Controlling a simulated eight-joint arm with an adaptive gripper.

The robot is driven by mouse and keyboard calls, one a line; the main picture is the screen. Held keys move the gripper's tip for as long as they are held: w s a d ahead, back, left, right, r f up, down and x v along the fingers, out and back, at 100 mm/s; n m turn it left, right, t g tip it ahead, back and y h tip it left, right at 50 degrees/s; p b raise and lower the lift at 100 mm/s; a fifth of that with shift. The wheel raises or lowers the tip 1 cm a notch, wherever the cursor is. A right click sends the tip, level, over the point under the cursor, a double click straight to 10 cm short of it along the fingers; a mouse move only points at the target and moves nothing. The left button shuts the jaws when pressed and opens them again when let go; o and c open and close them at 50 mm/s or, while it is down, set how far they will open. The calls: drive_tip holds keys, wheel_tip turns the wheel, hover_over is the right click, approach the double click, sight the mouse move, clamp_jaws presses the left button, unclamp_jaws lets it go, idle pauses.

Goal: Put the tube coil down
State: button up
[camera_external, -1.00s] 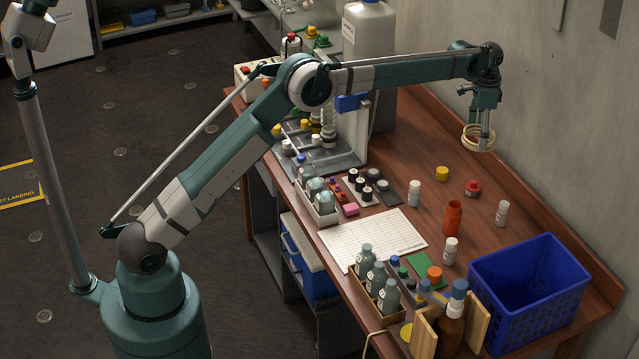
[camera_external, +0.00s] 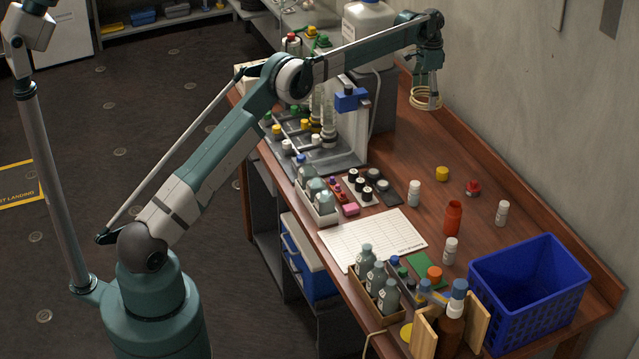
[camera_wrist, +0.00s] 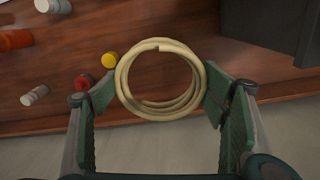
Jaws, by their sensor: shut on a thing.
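The tube coil (camera_external: 425,98) is a pale cream ring of several loops. My gripper (camera_external: 431,84) is shut on it, above the far end of the wooden table near the wall. In the wrist view the coil (camera_wrist: 160,80) sits between the two green finger pads of my gripper (camera_wrist: 158,92), with its open middle showing wood behind it. The external view does not clearly show whether the coil touches the table; it looks to be held above it.
The table (camera_external: 400,165) is bare around the coil's right side. A large white container (camera_external: 368,35) stands to the left. A yellow cap (camera_external: 442,173), a red cap (camera_external: 473,187) and bottles stand nearer. A blue basket (camera_external: 528,290) is at the near right. The wall (camera_external: 530,100) runs behind.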

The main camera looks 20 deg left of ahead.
wheel_tip(320, 180, down, 12)
drive_tip(key=shift+r, duration=0.25)
drive_tip(key=shift+d+f, duration=0.1)
drive_tip(key=shift+f, duration=3)
drive_tip(key=shift+f, duration=1.9)
drive_tip(key=shift+s+f+b, duration=0.1)
drive_tip(key=shift+f+b, duration=0.1)
drive_tip(key=shift+b, duration=0.1)
drive_tip(key=o, duration=0.9)
drive_tip(key=shift+r, duration=0.2)
wheel_tip(320, 180, up, 12)
drive_tip(key=shift+p, duration=0.35)
